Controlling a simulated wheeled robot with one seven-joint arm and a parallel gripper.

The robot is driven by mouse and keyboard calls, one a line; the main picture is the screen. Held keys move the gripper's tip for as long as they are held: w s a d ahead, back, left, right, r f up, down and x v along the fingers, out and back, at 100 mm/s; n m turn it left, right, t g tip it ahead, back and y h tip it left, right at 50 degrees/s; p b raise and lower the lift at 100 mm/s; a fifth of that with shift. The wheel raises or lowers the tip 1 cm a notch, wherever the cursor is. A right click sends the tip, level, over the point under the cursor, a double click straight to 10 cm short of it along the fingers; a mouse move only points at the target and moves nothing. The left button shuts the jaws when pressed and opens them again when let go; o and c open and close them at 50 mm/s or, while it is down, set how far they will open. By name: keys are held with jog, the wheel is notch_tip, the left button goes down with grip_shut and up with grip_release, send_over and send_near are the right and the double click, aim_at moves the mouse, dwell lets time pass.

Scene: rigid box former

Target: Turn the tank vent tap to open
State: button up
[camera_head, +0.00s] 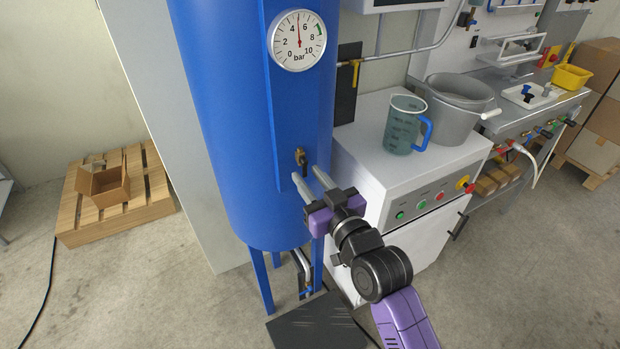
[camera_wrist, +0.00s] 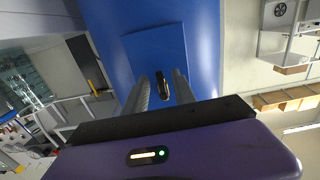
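The tank (camera_head: 225,120) is a tall blue cylinder on legs, with a raised blue panel on its front. A small brass tap with a dark lever (camera_head: 301,158) sits low on that panel, below the round gauge. My gripper (camera_head: 306,176) is just below and in front of the tap, its two grey fingers spread apart and pointing at the panel. In the wrist view the tap (camera_wrist: 162,88) shows between the open fingers, beyond their tips; nothing is held. I cannot tell exactly how far the tips are from the tap.
The gauge (camera_head: 298,40) reads about 5 bar. A white cabinet (camera_head: 385,185) with buttons stands close to the right of my gripper, bearing a measuring jug (camera_head: 403,125) and a grey bucket (camera_head: 455,110). A yellow-handled pipe valve (camera_head: 354,72) is above right. A pallet (camera_head: 145,190) with an open box stands left.

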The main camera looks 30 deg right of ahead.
jog(key=s, duration=0.8)
jog(key=shift+w, duration=0.1)
dwell(0.4)
jog(key=s+a+f+g+p, duration=0.1)
jog(key=s+a, duration=0.1)
jog(key=s, duration=1.5)
jog(key=s+a+f+g+p, duration=0.1)
jog(key=s+a+f+g, duration=0.1)
jog(key=s, duration=1.5)
jog(key=shift+p, duration=0.3)
